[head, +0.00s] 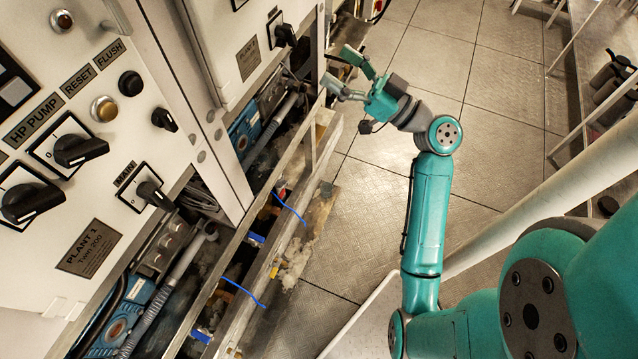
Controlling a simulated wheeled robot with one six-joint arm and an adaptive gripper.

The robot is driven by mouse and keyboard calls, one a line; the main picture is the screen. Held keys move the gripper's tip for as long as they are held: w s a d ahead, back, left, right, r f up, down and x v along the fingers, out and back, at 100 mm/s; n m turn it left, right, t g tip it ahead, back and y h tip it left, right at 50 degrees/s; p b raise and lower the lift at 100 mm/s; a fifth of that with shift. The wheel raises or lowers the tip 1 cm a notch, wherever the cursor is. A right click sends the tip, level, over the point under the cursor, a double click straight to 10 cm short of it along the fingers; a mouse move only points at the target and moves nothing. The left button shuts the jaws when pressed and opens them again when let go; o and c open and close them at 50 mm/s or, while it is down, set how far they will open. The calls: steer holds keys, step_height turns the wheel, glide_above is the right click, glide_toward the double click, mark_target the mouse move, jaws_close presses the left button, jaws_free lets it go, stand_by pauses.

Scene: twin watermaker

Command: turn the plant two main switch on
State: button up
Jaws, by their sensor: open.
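A black rotary switch (286,35) on a square plate sits low on the far cabinet (225,45), beside a small nameplate (248,58) too small to read. It matches the place of the MAIN switch on the nearer cabinet, so it looks like the plant two main switch. I cannot tell its setting. My gripper (341,70) is open and empty, with its fingers pointing left toward the cabinet. It is to the right of the switch and a little lower in the picture, apart from it.
The nearer cabinet, marked PLANT 1 (90,248), has its own MAIN switch (153,193) and several other knobs. A metal frame rail (215,285) runs below the cabinets. Pipes and blue pumps (243,130) lie behind it. The tiled floor (445,60) beyond my arm is clear.

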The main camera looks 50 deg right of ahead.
steer(key=s+a+f+m+g+h, duration=0.2)
steer(key=s+a+f+m+h, duration=0.1)
steer(key=f, duration=0.8)
steer(key=s+a+f+m+g+h, duration=0.2)
steer(key=a+f+m+h, duration=0.3)
steer(key=a+f, duration=0.3)
steer(key=shift+s+a+f+m+g, duration=0.3)
steer(key=shift+s+f+g, duration=0.15)
steer(key=shift+f, duration=1)
steer(key=shift+w, duration=0.1)
steer(key=shift+c, duration=0.2)
